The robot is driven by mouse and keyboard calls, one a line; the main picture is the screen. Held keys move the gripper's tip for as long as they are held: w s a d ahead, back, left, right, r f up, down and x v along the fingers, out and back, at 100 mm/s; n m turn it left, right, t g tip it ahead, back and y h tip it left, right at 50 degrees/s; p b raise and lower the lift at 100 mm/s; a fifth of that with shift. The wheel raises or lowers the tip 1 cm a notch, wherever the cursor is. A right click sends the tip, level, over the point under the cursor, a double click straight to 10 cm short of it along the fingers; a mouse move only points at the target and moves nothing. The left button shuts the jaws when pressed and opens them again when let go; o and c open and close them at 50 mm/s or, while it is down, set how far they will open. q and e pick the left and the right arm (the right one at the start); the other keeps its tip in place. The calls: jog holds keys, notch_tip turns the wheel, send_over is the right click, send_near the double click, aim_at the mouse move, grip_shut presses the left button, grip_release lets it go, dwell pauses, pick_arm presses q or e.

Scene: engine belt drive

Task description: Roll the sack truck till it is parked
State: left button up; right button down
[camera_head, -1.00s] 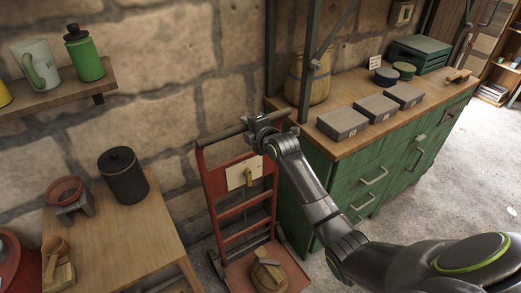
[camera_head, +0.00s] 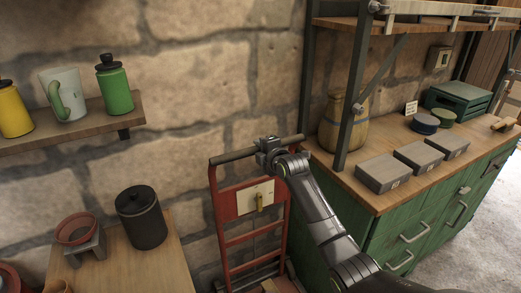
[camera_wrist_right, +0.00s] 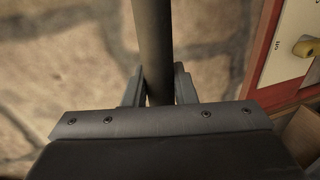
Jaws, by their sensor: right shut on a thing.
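The red sack truck (camera_head: 225,205) stands upright against the stone wall, between the wooden table and the green cabinet. A pale plate with a yellow piece is on its frame. My right gripper (camera_head: 268,150) is shut on the truck's dark top handle bar (camera_head: 235,154). In the right wrist view the bar (camera_wrist_right: 154,40) runs between the two fingers (camera_wrist_right: 159,92), and part of the red frame (camera_wrist_right: 264,50) shows at the right. The truck's foot is mostly cut off by the lower edge of the head view. My left gripper is not in view.
At left a wooden table (camera_head: 150,268) carries a black canister (camera_head: 141,217). Free floor (camera_head: 490,225) lies beyond the cabinet.

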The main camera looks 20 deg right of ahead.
jog(key=shift+w+r, duration=0.1)
jog(key=shift+r, duration=0.3)
jog(key=c, duration=1.5)
grip_release()
jog(key=o, duration=0.3)
jog(key=shift+w+a+f, duration=0.1)
jog(key=shift+w+f, duration=0.25)
jog(key=shift+v, duration=0.95)
jog(key=b+v, duration=0.1)
jog(key=v, duration=1.4)
jog(key=shift+s, duration=0.3)
